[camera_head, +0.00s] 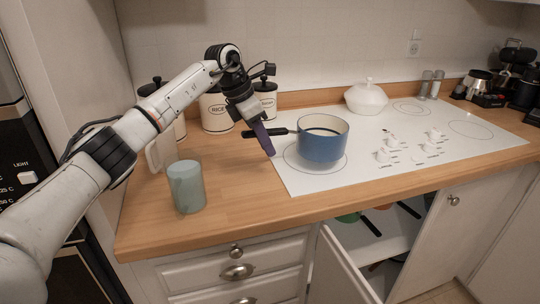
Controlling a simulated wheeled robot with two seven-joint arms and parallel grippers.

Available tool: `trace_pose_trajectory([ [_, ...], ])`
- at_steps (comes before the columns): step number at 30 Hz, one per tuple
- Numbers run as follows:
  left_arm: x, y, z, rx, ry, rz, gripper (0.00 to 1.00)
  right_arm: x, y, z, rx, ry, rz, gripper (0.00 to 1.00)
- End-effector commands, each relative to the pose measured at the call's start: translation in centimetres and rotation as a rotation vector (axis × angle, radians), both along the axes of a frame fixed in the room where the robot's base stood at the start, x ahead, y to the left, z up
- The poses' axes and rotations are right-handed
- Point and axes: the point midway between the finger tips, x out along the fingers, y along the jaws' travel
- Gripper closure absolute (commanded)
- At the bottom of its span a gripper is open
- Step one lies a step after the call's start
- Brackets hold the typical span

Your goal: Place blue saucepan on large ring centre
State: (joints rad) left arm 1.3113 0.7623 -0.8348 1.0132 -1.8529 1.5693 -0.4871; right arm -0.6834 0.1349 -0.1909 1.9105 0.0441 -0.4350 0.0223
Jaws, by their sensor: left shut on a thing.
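The blue saucepan (321,144) is upright over the front-left ring (290,163) of the white hob, with its dark handle (284,132) pointing left. The ring's outline shows to the left of and below the pan; the pan hides the rest, including its centre. I cannot tell whether the pan touches the glass. My left gripper (265,146) is shut on the handle, left of the pan, its fingers pointing down. My right gripper is out of view.
The white hob (300,183) has more rings at the back and right, with knobs (383,155) right of the pan. A white lidded pot (366,98) stands behind. A green glass (186,186) and canisters (216,112) stand left. A cupboard door (345,270) hangs open below.

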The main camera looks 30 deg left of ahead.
Motion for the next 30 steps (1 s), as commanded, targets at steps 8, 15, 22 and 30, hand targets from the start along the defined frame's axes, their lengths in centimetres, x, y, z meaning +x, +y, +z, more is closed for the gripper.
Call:
trace_pose_trajectory([
  [8,0.0,-0.1,-3.1,-0.003,-0.002,-0.003,1.00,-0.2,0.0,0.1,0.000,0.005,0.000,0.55],
  [15,0.0,-0.1,-3.6,-0.003,-0.006,-0.003,1.00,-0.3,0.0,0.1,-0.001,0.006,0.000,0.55],
  [22,0.0,0.0,-3.8,0.000,0.000,-0.003,0.63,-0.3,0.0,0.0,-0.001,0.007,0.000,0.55],
  [30,-0.1,0.0,-3.5,0.000,-0.001,-0.003,0.63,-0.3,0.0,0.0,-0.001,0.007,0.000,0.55],
])
